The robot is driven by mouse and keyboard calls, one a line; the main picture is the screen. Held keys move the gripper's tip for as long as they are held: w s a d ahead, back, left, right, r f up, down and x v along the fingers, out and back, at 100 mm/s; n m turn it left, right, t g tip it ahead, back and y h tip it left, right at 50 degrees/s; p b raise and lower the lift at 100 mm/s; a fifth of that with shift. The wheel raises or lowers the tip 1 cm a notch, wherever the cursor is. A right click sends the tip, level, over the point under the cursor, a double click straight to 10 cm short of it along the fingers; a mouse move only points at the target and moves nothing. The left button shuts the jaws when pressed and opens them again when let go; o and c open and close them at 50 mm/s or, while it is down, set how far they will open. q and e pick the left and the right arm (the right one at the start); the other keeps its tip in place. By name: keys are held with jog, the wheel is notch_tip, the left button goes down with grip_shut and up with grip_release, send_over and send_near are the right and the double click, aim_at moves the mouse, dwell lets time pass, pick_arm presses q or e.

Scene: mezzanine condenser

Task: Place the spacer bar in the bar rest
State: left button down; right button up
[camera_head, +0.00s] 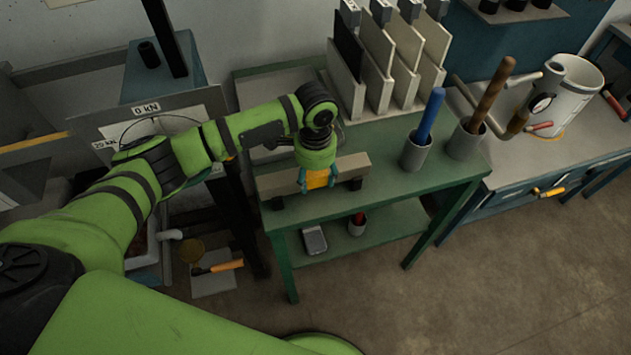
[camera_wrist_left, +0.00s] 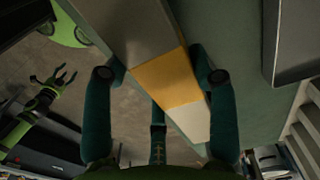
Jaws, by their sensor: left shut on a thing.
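The spacer bar is a long beige-grey bar (camera_head: 350,166) with a yellow-orange band at its middle. It lies level above the green bench top, near its front edge. My left gripper (camera_head: 317,182) points down and is shut on the bar at the band; in the left wrist view its teal fingers (camera_wrist_left: 160,82) flank the bar (camera_wrist_left: 168,75). Dark blocks, seemingly the bar rest (camera_head: 355,184), show under the bar near both ends. I cannot tell whether the bar touches them. My right gripper (camera_wrist_left: 62,80) shows small in the left wrist view, fingers apart and empty.
Upright panels (camera_head: 375,75) stand in a rack behind the bar. Cups with a blue-handled rod (camera_head: 430,115) and a brown-handled rod (camera_head: 491,95) stand to the right. A lower shelf (camera_head: 380,230) holds small items. A gauge stand (camera_head: 165,110) is at left.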

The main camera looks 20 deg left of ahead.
aim_at(316, 174)
pick_arm(q)
jog(key=shift+w+r, duration=0.1)
jog(key=shift+r, duration=0.05)
jog(key=shift+c, duration=1.8)
grip_release()
jog(key=shift+f, duration=0.2)
jog(key=shift+r, duration=0.1)
jog(key=shift+r+p, duration=0.6)
jog(key=shift+p, duration=0.15)
notch_tip(316, 174, up, 9)
jog(key=p, duration=1)
jog(key=shift+f, duration=0.1)
jog(key=shift+r, duration=1)
